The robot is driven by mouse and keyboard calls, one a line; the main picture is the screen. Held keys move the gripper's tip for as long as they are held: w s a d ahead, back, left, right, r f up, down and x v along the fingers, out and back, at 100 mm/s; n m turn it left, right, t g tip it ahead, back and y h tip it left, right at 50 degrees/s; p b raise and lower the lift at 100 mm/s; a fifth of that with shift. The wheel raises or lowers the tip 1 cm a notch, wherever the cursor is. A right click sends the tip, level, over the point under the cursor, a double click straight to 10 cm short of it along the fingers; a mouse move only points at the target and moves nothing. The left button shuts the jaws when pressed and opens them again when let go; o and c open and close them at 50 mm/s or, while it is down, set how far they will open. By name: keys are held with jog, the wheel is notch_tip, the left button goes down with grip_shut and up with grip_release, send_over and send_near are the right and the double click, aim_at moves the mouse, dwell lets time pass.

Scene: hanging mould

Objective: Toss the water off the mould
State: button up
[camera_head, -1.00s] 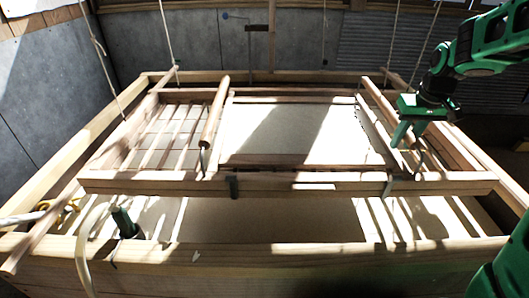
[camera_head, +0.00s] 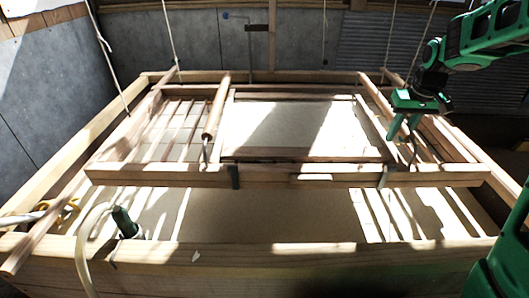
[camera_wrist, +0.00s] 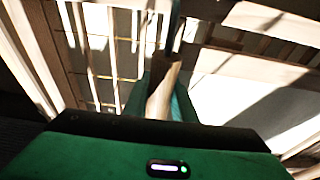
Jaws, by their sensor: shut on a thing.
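The mould (camera_head: 300,178) is a wooden frame hung on ropes above a large wooden vat (camera_head: 300,252). Its pale screen (camera_head: 290,125) lies in the middle, with sunlit patches and shadows. A round wooden bar lies along each side of the screen, a left bar (camera_head: 216,108) and a right bar (camera_head: 378,112). My gripper (camera_head: 404,132) is at the right bar, its green fingers shut on it. In the wrist view the bar (camera_wrist: 161,90) runs between my fingers (camera_wrist: 160,102). The fingertips are partly hidden there.
Ropes (camera_head: 170,40) rise from the mould's corners. A green fitting (camera_head: 124,222) and a pale hose (camera_head: 84,240) sit at the vat's front left. Grey walls (camera_head: 210,48) stand behind. The vat's rim surrounds the mould.

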grip_shut()
jog(key=shift+g, duration=0.9)
jog(key=r, duration=0.2)
jog(key=w+r, duration=0.1)
jog(key=r, duration=0.2)
jog(key=shift+w+r, duration=0.1)
jog(key=shift+r, duration=0.2)
jog(key=shift+s+f+t, duration=0.3)
jog(key=shift+f, duration=0.1)
jog(key=shift+s+f+t, duration=0.2)
jog(key=shift+f+t, duration=0.15)
jog(key=shift+f, duration=0.2)
jog(key=shift+s+f+t, duration=0.15)
jog(key=shift+f+t, duration=0.2)
jog(key=shift+f, duration=0.2)
